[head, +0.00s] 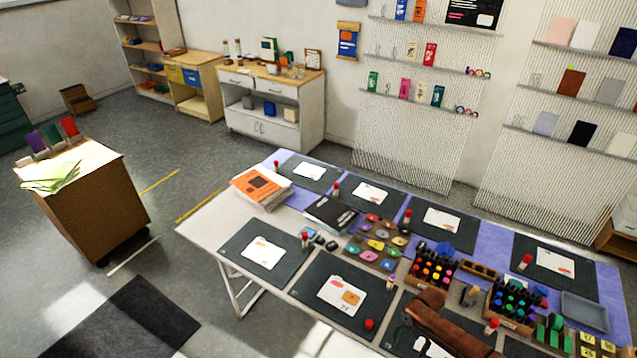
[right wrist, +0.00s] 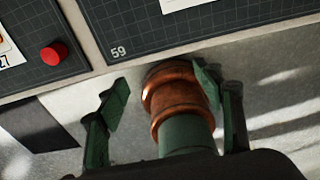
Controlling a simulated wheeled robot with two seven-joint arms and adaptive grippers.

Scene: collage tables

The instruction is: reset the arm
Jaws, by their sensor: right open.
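My right arm (head: 445,325) comes in at the bottom right of the head view, copper-brown, over the near edge of the table. In the right wrist view, the green fingers of my right gripper (right wrist: 165,97) stand apart, with no loose object seen held between them. The gripper appears just off the table edge, with grey floor behind the fingers. A dark mat marked 59 (right wrist: 200,32) lies beyond the fingertips. My left gripper is not in view.
The long table (head: 205,235) carries dark mats, an orange-topped paper stack (head: 260,185), marker holders (head: 432,270) and a blue-grey tray (head: 584,311). A red-capped item (right wrist: 54,54) lies near the gripper. A wooden cart (head: 90,205) stands at left, with open floor between.

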